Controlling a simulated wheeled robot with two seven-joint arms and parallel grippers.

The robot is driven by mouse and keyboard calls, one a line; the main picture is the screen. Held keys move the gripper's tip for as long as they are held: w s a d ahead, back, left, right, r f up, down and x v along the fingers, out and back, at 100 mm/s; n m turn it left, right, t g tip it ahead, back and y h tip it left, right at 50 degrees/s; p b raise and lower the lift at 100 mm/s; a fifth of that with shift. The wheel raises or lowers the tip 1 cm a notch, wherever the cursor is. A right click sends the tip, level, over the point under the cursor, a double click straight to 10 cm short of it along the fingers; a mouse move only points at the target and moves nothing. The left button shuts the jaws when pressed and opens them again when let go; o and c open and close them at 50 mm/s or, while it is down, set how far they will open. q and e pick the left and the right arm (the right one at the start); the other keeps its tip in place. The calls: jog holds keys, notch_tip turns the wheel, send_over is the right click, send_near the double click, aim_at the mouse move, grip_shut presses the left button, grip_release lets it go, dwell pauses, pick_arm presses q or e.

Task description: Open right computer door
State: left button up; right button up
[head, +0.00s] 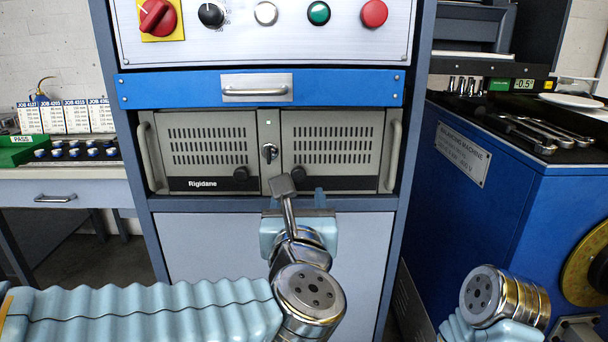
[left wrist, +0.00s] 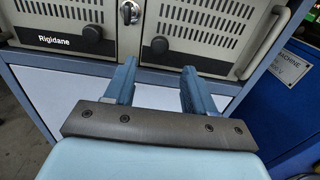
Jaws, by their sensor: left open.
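The Rigidane computer sits in the blue cabinet, with two grey vented doors. The left door (head: 207,143) is closed too. A key lock (head: 269,151) is between the doors. My left gripper (left wrist: 158,75) is open and empty, its blue fingers just below the right door's lower edge and apart from the knob. In the head view my wrist partly hides it. My right gripper is out of view.
A blue drawer (head: 180,90) and a control panel (head: 200,45) are above the computer. Metal handles flank the computer. The blue balancing machine (head: 470,205) stands at right, with wrenches on top. A bench (head: 70,172) is at left.

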aim_at(298, 177)
pick_arm(q)
jog(key=w+p, duration=0.1)
jog(key=w, duration=0.7)
jog(key=shift+w, duration=0.15)
grip_shut()
